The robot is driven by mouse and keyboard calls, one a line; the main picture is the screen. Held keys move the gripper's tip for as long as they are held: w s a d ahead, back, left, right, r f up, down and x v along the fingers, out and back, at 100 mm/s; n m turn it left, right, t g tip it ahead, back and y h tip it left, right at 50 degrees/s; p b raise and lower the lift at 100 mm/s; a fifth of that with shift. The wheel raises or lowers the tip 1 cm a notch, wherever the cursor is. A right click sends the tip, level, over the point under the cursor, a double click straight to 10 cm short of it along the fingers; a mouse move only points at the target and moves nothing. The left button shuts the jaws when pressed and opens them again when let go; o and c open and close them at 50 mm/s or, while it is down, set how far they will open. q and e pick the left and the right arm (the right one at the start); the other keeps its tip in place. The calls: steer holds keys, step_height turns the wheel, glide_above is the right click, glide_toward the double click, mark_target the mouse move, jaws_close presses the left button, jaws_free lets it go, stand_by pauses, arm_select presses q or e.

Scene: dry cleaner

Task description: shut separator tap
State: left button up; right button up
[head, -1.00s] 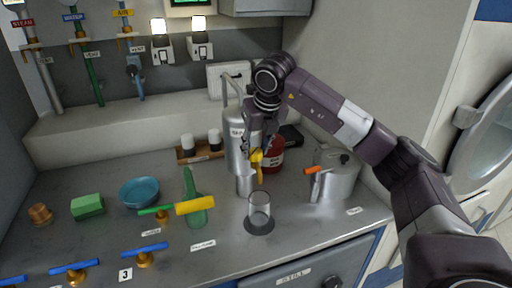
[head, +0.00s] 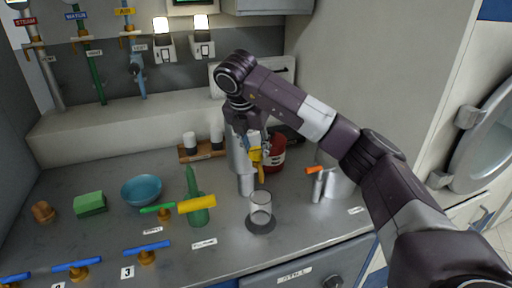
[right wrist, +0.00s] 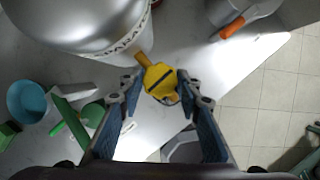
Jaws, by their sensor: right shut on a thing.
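The separator (head: 237,158) is a silver cylinder at the back of the counter, mostly hidden behind my right arm in the head view. Its domed body and part of its label show in the right wrist view (right wrist: 85,20). Its yellow tap (right wrist: 160,80) has a round knob with a dark slot across it, and also shows in the head view (head: 255,157). My right gripper (head: 258,148) is shut on the tap, one finger on each side of the knob. A clear glass beaker (head: 261,210) stands in front of the tap. My left gripper is not in view.
A metal pot with an orange-tipped handle (head: 314,170) stands right of the beaker, and a red container (head: 275,158) behind. To the left are a green bottle-shaped piece with a yellow bar (head: 197,205), a blue bowl (head: 142,189) and blue-handled valves (head: 146,247).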

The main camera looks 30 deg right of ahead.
steer(key=shift+w+r+m, duration=0.1)
steer(key=shift+m, duration=0.3)
steer(key=o, duration=1.1)
steer(key=shift+o, duration=0.2)
steer(key=v, duration=1.2)
steer(key=shift+a, duration=0.15)
